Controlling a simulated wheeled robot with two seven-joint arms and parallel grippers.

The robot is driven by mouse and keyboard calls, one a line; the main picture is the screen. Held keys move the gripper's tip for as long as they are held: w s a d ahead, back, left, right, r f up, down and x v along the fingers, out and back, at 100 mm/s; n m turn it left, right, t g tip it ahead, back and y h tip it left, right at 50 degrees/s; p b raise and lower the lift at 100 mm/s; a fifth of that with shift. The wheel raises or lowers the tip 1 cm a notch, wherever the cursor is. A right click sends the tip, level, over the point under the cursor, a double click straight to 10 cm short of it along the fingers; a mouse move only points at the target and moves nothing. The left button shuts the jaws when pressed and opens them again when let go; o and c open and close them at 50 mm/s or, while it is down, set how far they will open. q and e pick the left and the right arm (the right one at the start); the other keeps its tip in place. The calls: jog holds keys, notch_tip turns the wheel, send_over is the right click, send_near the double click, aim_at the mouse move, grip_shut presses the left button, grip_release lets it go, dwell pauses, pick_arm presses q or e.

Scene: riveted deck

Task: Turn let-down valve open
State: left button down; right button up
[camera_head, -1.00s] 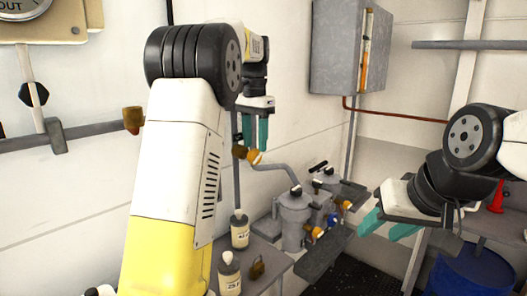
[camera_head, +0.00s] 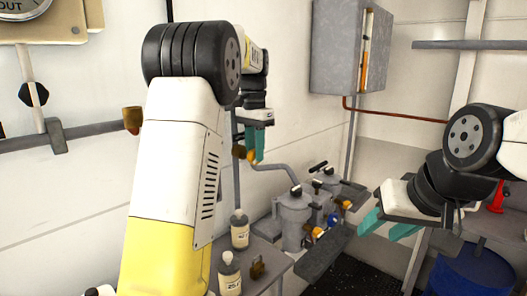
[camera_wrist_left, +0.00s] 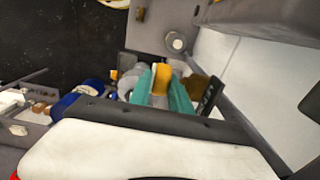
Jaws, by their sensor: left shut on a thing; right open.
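An orange-yellow valve knob (camera_head: 251,156), with a brown fitting (camera_head: 238,151) beside it, sits on the vertical pipe by the wall. I cannot read a label naming it as the let-down valve. My left gripper (camera_head: 254,147) points down at it. In the left wrist view, its teal fingers (camera_wrist_left: 162,90) are shut on the orange-yellow knob (camera_wrist_left: 161,78), which shows between them. The brown fitting (camera_wrist_left: 196,86) is just to the right. The fingers partly hide the knob in the head view. My right gripper (camera_head: 388,226) is open and empty, at the right.
Grey filter pots (camera_head: 293,218) with black handles stand below right of the knob. A grey wall cabinet (camera_head: 337,48) hangs above. A blue drum (camera_head: 470,272) stands at lower right.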

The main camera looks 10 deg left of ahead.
pick_arm(q)
jog(key=shift+s+a+t+h, duration=0.2)
jog(key=shift+t+h, duration=0.15)
jog(key=shift+t, duration=0.15)
jog(key=shift+s+a+t+h, duration=0.1)
jog(key=shift+s+t+h, duration=0.05)
jog(key=shift+t+h, duration=0.3)
jog(key=shift+s+f+t+h, duration=0.15)
jog(key=shift+t+h, duration=0.65)
jog(key=shift+t, duration=0.65)
jog(key=c, duration=1.2)
grip_release()
jog(key=v, duration=0.7)
jog(key=shift+r, duration=0.4)
